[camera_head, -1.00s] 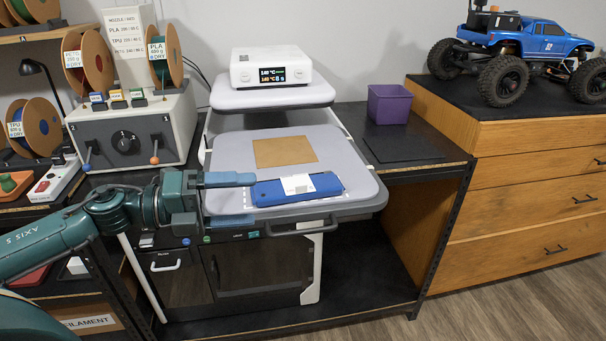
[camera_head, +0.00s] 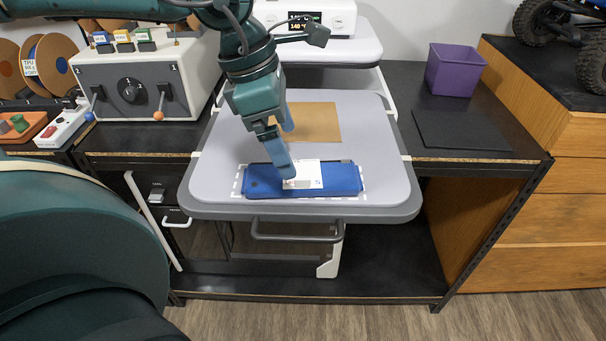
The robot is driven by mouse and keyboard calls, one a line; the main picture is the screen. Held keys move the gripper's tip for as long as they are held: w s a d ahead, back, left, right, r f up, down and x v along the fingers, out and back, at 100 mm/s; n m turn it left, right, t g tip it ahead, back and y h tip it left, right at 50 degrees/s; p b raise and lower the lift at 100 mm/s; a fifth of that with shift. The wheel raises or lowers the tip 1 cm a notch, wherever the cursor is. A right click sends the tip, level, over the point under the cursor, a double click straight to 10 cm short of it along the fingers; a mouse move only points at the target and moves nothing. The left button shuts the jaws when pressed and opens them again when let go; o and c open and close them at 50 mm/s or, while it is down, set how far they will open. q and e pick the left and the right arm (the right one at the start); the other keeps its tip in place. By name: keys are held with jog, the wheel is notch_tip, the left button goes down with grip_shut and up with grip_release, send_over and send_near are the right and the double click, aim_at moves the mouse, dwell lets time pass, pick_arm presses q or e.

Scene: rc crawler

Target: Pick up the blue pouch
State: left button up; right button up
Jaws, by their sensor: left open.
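The blue pouch (camera_head: 342,178) lies flat on the light grey tray (camera_head: 215,155), inside a white dashed outline near the tray's front edge. A white label (camera_head: 308,170) sits on the middle of the pouch. My left gripper (camera_head: 284,155) points down over the pouch from behind, its blue fingers open. The nearer fingertip overlaps the pouch beside the label in the picture. I cannot tell if it touches. The other finger is partly hidden behind it. My right gripper is not in view.
A brown square sheet (camera_head: 318,122) lies on the tray behind the pouch. A purple bin (camera_head: 453,70) and a black mat (camera_head: 460,130) are to the right. A grey control box (camera_head: 135,92) stands left. A handle (camera_head: 297,237) juts out below the tray's front.

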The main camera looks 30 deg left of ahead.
aim_at(301, 173)
pick_arm(q)
jog(key=shift+p+x, duration=0.5)
jog(key=shift+x, duration=2.9)
jog(key=shift+w, duration=0.15)
jog(key=shift+r, duration=0.1)
jog(key=c, duration=1.1)
